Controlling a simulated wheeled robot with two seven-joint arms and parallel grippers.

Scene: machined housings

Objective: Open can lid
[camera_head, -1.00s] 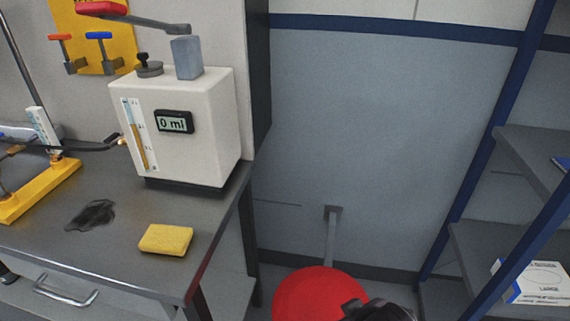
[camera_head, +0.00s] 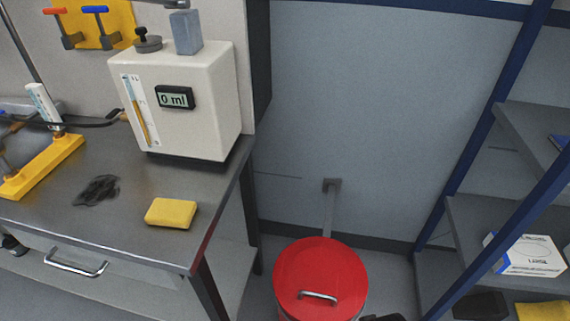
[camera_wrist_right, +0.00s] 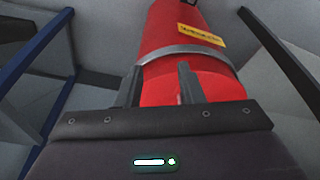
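A red can (camera_head: 291,312) stands on the floor at the bottom centre of the head view. Its round red lid (camera_head: 320,266) is on top and looks closed, with a metal bar handle (camera_head: 318,296) near its front edge. In the right wrist view, the can's red side (camera_wrist_right: 165,30) shows with a grey band and a yellow label. My right gripper (camera_wrist_right: 158,78) has its two fingers apart, with nothing visible held between them; the can is beyond them. In the head view only a dark bit of it shows, right of the can. My left gripper is out of view.
A grey workbench (camera_head: 140,225) stands left of the can, with a white dispenser (camera_head: 180,105), a yellow sponge (camera_head: 171,213) and a dark rag (camera_head: 97,190) on it. A blue-framed shelf (camera_head: 490,215) with a white box (camera_head: 530,257) stands right. A wall is behind the can.

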